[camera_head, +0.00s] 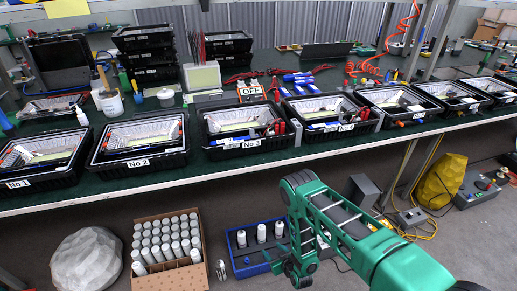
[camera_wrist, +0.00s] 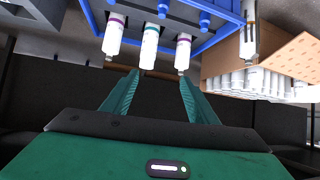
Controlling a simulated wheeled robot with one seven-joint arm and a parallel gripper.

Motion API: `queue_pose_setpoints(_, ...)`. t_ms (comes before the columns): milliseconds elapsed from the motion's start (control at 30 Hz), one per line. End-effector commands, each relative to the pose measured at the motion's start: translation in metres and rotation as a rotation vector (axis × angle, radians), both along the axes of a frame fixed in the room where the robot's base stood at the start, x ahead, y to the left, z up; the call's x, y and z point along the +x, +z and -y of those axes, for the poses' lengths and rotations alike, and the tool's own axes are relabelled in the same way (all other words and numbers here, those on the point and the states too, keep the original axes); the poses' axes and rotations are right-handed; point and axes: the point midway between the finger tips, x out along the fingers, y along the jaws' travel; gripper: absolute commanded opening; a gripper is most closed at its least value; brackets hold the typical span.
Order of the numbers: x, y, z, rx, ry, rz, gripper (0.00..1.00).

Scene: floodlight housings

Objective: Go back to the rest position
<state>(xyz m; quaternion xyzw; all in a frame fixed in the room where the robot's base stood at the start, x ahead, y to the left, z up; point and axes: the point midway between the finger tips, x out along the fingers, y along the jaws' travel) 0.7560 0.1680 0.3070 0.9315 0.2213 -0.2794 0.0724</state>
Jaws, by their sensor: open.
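My gripper (camera_wrist: 156,95) shows in the wrist view with its two green fingers apart and nothing between them. A blue crate (camera_head: 245,268) on the floor holds several white cylinders (camera_head: 261,233) upright. In the wrist view the blue crate (camera_wrist: 222,41) and several white cylinders with coloured bands (camera_wrist: 149,47) lie beyond the fingertips, apart from them.
A cardboard box (camera_head: 180,278) of white cylinders stands left of the blue crate, beside a grey rock-like lump (camera_head: 87,260). The green bench (camera_head: 190,178) above carries a row of black trays (camera_head: 140,161). A yellow bag (camera_head: 440,182), a control box (camera_head: 478,190) and cables lie at right.

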Motion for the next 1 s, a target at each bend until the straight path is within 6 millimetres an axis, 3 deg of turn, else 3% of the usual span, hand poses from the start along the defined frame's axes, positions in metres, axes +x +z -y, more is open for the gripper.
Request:
queue_pose_setpoints(200,0.059,0.059,0.011,-0.039,-0.017,-0.051,0.54)
queue_pose_setpoints(500,0.119,0.154,0.053,-0.108,-0.07,-0.148,0.54)
queue_pose_setpoints(767,0.142,0.244,0.108,-0.162,-0.145,-0.241,0.54)
queue_pose_setpoints(1000,0.138,0.327,0.167,-0.2,-0.237,-0.332,0.54)
